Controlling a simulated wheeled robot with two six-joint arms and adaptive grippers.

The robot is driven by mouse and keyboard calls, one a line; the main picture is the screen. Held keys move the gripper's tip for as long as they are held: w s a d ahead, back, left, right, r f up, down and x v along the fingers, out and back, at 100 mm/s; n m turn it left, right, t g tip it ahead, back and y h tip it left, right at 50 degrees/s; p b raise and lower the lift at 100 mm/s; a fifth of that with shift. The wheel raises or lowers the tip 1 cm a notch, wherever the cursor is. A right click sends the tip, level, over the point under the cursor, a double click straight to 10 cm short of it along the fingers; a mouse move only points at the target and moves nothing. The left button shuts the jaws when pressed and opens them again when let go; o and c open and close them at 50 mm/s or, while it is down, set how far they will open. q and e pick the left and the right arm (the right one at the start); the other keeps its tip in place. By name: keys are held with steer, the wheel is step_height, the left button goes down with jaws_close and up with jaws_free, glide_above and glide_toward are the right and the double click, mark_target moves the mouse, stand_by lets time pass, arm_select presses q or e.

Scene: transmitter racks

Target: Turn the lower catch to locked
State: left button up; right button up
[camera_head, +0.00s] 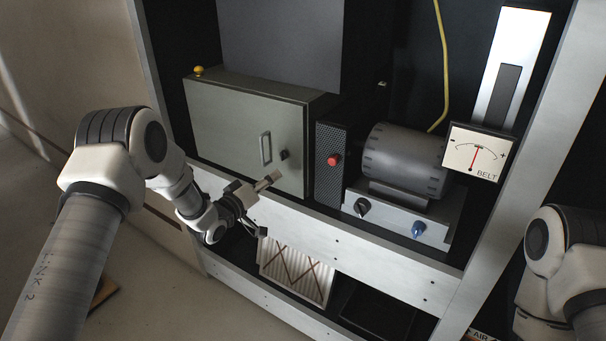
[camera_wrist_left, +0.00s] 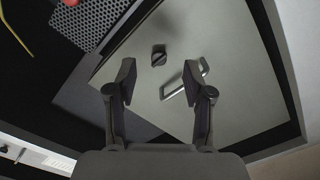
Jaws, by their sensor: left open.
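A grey-green cabinet door (camera_head: 235,125) stands at the left of the rack. It has a pale bar handle (camera_head: 265,149) and a small dark turn catch (camera_head: 284,155) right of it. My left gripper (camera_head: 264,205) is open and empty, in front of and below the catch. Its fingers (camera_wrist_left: 157,80) point at the door, apart from it. My right gripper is out of view.
A perforated panel with a red button (camera_head: 333,160) stands right of the cabinet. Beyond it are a motor (camera_head: 405,160), a base with black and blue knobs (camera_head: 418,229), and a BELT gauge (camera_head: 476,153). A pale shelf beam (camera_head: 350,235) runs below the cabinet.

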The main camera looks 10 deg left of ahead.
mark_target(281, 156)
arm_select(q)
steer(key=shift+t, duration=0.3)
steer(key=w+r, duration=0.1)
steer(key=w, duration=0.4)
steer(key=w+d+r+p, duration=0.1)
steer(key=w, duration=0.2)
steer(key=shift+r, duration=0.3)
steer(key=shift+w+a+f, duration=0.15)
steer(key=shift+w+f, duration=0.25)
steer(key=shift+w, duration=0.2)
steer(key=shift+s+r, duration=0.15)
jaws_close()
